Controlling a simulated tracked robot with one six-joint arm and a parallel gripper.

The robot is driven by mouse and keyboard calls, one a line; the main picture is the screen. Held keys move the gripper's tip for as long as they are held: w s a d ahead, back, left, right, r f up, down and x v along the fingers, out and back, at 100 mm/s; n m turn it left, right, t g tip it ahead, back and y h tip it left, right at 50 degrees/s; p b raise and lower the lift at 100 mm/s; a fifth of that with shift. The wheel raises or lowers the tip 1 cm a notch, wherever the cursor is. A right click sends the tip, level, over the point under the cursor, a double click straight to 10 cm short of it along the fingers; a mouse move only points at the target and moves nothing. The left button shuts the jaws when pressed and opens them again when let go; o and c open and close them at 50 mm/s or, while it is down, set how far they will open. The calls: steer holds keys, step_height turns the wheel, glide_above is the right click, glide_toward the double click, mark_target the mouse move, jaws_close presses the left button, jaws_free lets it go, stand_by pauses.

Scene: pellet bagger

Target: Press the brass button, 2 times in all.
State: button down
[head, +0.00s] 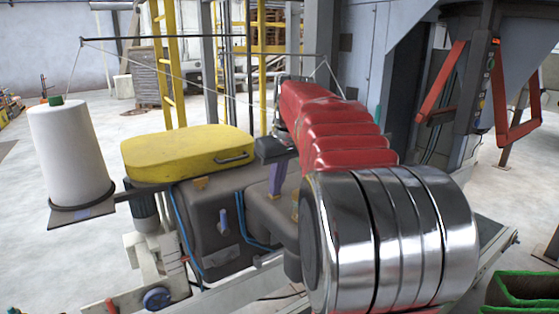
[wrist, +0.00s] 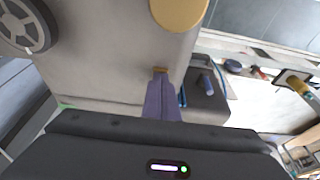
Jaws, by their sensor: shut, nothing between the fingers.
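The brass button (wrist: 180,10) is a round, gold-coloured disc on the grey housing, cut off by the top edge of the wrist view. In the head view, what looks like its edge (head: 295,213) shows just right of and below the fingertips. The gripper (head: 274,192) also hangs over the housing in the head view. Its exact gap to the surface cannot be told.
A yellow cover (head: 185,152) lies on the machine left of my gripper. A white thread spool (head: 68,150) stands at far left. A handwheel (wrist: 25,25) is at the upper left of the wrist view.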

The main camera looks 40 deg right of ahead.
steer(key=shift+r, duration=0.1)
steer(key=w+v, duration=0.1)
steer(key=v, duration=1.2)
steer(key=shift+r, duration=0.35)
steer(key=s+a+f+t, duration=0.1)
steer(key=s+a+f, duration=0.65)
steer(key=a, duration=0.35)
steer(key=s+a+f+t, duration=0.1)
steer(key=s+a+f, duration=0.5)
steer(key=a+f, duration=0.3)
steer(key=s+a+f, duration=0.5)
steer(key=s+f, duration=0.1)
steer(key=f, duration=0.2)
steer(key=shift+f+n, duration=0.25)
steer(key=shift+n, duration=0.05)
steer(key=shift+a, duration=0.2)
steer(key=c, duration=2.5)
jaws_free()
